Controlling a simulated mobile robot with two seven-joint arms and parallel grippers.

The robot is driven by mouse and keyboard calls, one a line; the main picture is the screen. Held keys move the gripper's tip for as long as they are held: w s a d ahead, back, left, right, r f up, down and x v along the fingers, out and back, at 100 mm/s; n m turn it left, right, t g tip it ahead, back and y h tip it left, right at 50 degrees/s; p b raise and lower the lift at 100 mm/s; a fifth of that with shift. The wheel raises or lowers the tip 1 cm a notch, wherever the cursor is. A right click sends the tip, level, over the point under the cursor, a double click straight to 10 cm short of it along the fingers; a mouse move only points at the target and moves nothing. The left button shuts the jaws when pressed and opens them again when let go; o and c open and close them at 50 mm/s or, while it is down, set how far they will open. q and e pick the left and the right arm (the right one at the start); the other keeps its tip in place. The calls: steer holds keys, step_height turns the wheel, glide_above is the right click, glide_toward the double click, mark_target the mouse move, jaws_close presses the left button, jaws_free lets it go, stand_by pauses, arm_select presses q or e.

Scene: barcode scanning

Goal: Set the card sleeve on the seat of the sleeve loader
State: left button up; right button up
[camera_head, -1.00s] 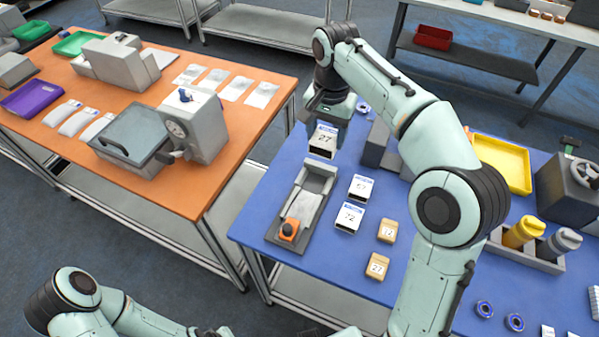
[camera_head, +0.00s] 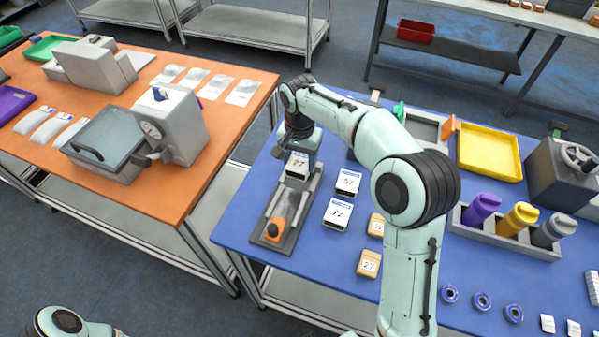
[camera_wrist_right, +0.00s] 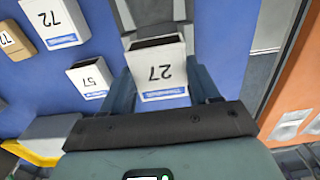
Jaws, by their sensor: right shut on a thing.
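A white card sleeve (camera_head: 298,165) marked 27, with a blue band, is held in my right gripper (camera_head: 301,149). The wrist view shows the sleeve (camera_wrist_right: 160,74) between the two fingers (camera_wrist_right: 164,86), its dark open end facing away from the gripper. The sleeve loader (camera_head: 290,205) is a grey channel with an orange block (camera_head: 275,229) at its near end. In the head view the sleeve overlaps the loader's far end and hides the seat there. I cannot tell whether it touches. Part of the loader (camera_wrist_right: 150,12) shows beyond the sleeve. My left gripper is out of view.
White sleeves marked 57 (camera_head: 347,182) and 72 (camera_head: 337,214) lie right of the loader. Tan boxes (camera_head: 369,263) stand nearer. A yellow tray (camera_head: 490,152) and a bottle rack (camera_head: 510,241) are farther right. The blue table (camera_head: 232,228) is bare left of the loader.

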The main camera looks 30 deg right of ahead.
mark_target(300, 171)
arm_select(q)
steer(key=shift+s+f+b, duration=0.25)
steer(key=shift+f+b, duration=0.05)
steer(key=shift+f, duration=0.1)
arm_select(e)
steer(key=shift+f, duration=2.35)
steer(key=shift+f, duration=0.1)
